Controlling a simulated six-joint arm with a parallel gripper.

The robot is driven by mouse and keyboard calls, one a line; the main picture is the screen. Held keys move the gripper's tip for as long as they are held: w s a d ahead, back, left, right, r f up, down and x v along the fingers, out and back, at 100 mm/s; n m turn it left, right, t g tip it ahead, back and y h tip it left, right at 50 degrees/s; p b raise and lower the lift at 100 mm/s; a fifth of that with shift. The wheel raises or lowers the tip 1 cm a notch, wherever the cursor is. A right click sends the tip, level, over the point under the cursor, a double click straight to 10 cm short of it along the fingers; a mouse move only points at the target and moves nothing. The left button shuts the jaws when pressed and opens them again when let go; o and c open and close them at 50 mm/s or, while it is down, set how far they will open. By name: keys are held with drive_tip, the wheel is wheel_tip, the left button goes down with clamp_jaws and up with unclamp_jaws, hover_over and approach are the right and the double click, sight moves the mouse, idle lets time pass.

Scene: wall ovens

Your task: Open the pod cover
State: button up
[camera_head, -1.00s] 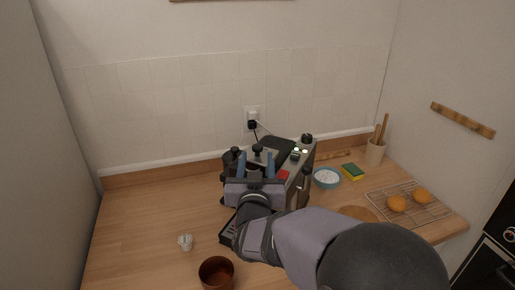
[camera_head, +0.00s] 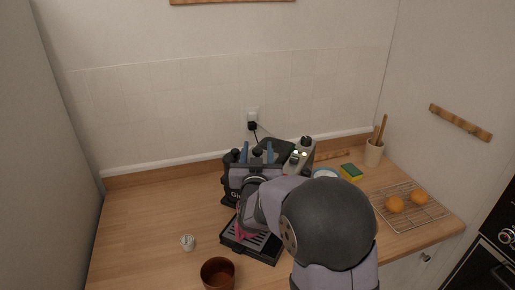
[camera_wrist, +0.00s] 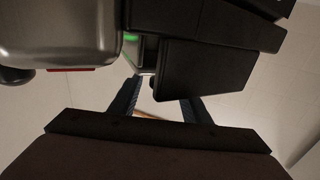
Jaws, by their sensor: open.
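The coffee machine (camera_head: 301,158) stands at the back of the counter, a grey body with lit buttons, a black top and a black drip tray (camera_head: 262,249) in front. My gripper (camera_head: 257,154) is at the machine's upper front, its two blue fingers pointing up, apart and empty. The wrist view shows the fingers (camera_wrist: 160,103) close under a black part of the machine (camera_wrist: 205,68). A grey metal body (camera_wrist: 60,32) and a green light lie beside it. My arm hides much of the machine's front. I cannot tell the pod cover's outline or whether it is open.
A brown cup (camera_head: 217,272) and a small whitish container (camera_head: 187,242) stand at the front left. A bowl (camera_head: 325,174), a sponge (camera_head: 351,172), a utensil holder (camera_head: 373,153) and a rack (camera_head: 410,208) with round orange-brown items are on the right. The left counter is clear.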

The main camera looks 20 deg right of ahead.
clamp_jaws()
drive_tip(key=shift+w+d+b, duration=0.85)
drive_tip(key=shift+w+d, duration=0.5)
drive_tip(key=shift+w, duration=0.05)
unclamp_jaws()
drive_tip(key=shift+s+a, duration=0.1)
drive_tip(key=shift+s, duration=0.1)
